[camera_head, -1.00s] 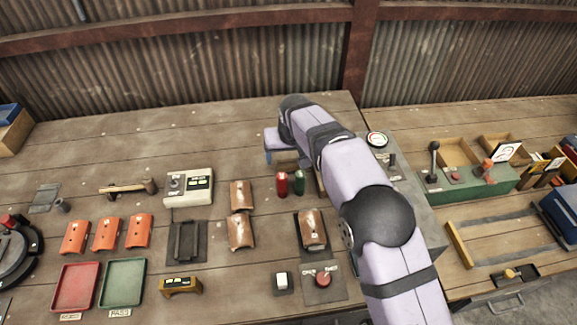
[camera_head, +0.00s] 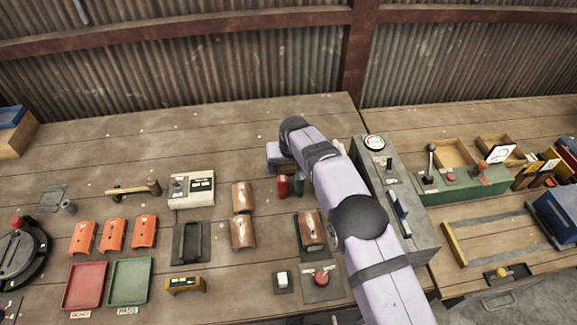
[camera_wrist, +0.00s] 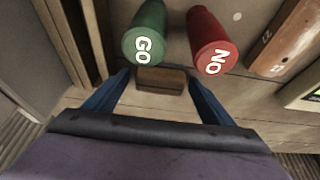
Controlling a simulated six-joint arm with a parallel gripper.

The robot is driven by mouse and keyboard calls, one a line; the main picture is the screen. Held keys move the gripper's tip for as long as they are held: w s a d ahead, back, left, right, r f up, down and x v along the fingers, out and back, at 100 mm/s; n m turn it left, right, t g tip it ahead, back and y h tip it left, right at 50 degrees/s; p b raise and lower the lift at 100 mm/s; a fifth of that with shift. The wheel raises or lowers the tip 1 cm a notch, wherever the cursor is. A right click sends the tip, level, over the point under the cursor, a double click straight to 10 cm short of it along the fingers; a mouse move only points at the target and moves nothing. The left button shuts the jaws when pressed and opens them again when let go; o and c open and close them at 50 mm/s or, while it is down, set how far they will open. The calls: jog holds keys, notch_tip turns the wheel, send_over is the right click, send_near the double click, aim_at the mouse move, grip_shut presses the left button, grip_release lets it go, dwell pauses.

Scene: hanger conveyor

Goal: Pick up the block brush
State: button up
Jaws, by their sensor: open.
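A small brown wooden block, which looks like the block brush (camera_wrist: 162,86), lies on the bench in the wrist view. It sits just beyond and between the blue fingers of my gripper (camera_wrist: 158,76). The fingers are apart, with the block between their tips. I cannot tell whether either finger touches it; its bristles do not show. In the head view my gripper (camera_head: 273,168) is low over the bench at the back. My own arm hides the block there.
A green cylinder marked GO (camera_wrist: 146,30) and a red cylinder marked NO (camera_wrist: 210,40) stand close beside the block. A grey control box (camera_head: 412,225) stands right of my arm. Copper-coloured curved pieces (camera_head: 242,232) lie to the left.

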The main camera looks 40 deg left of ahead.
aim_at(289, 164)
jog(key=c, duration=1.2)
jog(key=shift+o, duration=0.2)
notch_tip(289, 164, up, 10)
jog(key=b, duration=0.2)
jog(key=shift+b, duration=0.3)
jog(key=shift+o, duration=0.5)
